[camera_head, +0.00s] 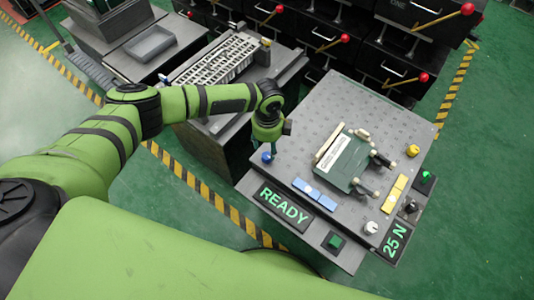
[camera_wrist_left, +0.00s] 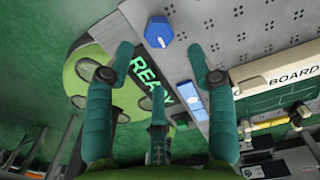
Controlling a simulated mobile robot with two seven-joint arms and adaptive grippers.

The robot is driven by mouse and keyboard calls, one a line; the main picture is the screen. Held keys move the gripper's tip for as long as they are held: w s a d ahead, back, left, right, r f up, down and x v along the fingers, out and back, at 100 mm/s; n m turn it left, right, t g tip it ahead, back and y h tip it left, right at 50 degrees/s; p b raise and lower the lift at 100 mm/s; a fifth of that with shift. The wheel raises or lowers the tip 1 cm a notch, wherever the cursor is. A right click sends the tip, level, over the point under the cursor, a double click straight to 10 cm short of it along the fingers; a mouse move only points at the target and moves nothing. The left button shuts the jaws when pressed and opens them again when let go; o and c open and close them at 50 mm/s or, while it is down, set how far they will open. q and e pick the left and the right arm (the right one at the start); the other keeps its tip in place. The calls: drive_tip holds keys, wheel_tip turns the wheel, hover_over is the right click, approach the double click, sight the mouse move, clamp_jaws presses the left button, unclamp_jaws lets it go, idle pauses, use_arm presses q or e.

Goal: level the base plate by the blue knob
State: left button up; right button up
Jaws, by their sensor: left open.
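The grey perforated base plate (camera_head: 318,108) lies on a dark bench, with the blue knob (camera_head: 267,157) at its near left corner. In the left wrist view the blue knob (camera_wrist_left: 158,31) is a faceted cap with a pale mark on top. My left gripper (camera_head: 268,142) hangs just above the blue knob in the head view. In the left wrist view my left gripper (camera_wrist_left: 160,50) is open and empty, its fingers apart, with the knob beyond the fingertips. A blue spirit level (camera_head: 315,193) and a yellow one (camera_head: 394,193) sit on the plate's edges. My right gripper is not seen.
A green board fixture (camera_head: 340,160) with clamps stands on the plate. A yellow knob (camera_head: 412,150) and a white knob (camera_head: 370,227) sit at other corners. A READY sign (camera_head: 283,206) fronts the bench. Red-balled levers (camera_head: 423,77) stand behind.

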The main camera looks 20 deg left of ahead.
sight(267, 156)
use_arm(q)
drive_tip(key=shift+w+a+f, duration=0.15)
drive_tip(key=shift+a+f, duration=0.1)
drive_tip(key=shift+f, duration=0.05)
wheel_tip(267, 156, down, 4)
drive_tip(key=shift+r+b, duration=0.15)
drive_tip(key=shift+b, duration=0.35)
wheel_tip(267, 156, down, 2)
drive_tip(key=shift+f, duration=0.35)
drive_tip(key=c, duration=1)
clamp_jaws()
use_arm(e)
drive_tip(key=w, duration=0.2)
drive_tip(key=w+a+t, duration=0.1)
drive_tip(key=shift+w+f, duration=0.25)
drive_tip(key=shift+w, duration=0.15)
